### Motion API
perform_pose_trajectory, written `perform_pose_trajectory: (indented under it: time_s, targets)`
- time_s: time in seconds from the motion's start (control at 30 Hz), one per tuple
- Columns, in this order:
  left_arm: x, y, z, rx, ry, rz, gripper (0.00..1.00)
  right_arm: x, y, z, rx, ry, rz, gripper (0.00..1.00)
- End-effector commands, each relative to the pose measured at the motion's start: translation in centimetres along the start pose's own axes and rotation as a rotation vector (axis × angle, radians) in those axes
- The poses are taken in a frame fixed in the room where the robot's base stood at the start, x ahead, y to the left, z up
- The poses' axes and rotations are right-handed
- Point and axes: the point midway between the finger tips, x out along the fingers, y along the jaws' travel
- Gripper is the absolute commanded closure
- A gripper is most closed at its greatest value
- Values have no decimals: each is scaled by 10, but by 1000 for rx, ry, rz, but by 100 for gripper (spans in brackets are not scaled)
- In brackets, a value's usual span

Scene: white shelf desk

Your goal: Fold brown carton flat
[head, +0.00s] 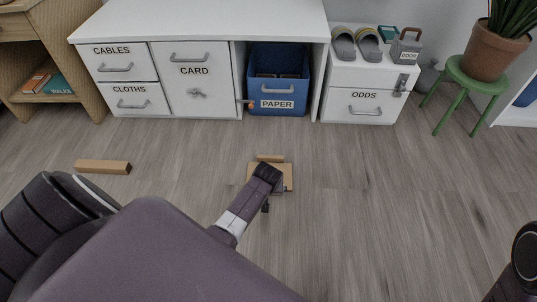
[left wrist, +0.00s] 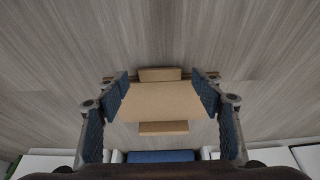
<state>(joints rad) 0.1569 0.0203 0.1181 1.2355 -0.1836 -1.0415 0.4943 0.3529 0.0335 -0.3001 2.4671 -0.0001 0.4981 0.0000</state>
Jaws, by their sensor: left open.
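The brown carton (head: 289,178) is on the floor in front of the desk, partly hidden by my left gripper (head: 268,186) in the head view. In the left wrist view the carton (left wrist: 160,101) lies between the spread fingers of my left gripper (left wrist: 163,84), with a narrow flap-like strip (left wrist: 160,74) at one edge and another (left wrist: 163,127) at the opposite edge. The gripper is open. I cannot tell whether the fingers touch the carton's sides. My right gripper is not in view; only a dark part of that arm shows at the lower right.
A long brown block-like piece (head: 103,167) lies on the floor to the left. The white desk (head: 200,26) stands behind, with a blue PAPER bin (head: 277,101) under it. A green stool (head: 466,78) holds a potted plant. The floor right of the carton is clear.

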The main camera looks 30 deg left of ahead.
Motion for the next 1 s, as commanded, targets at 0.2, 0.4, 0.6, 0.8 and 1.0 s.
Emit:
perform_pose_trajectory:
  time_s: [0.2,0.4,0.6,0.8,1.0]
  targets:
    - [0,0,0,0,0,0,41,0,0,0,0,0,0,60]
    - [0,0,0,0,0,0,63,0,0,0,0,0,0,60]
    - [0,0,0,0,0,0,85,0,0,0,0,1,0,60]
    - [0,0,0,0,1,0,100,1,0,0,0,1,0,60]
    - [3,-1,3,-1,32,-2,100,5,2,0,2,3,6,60]
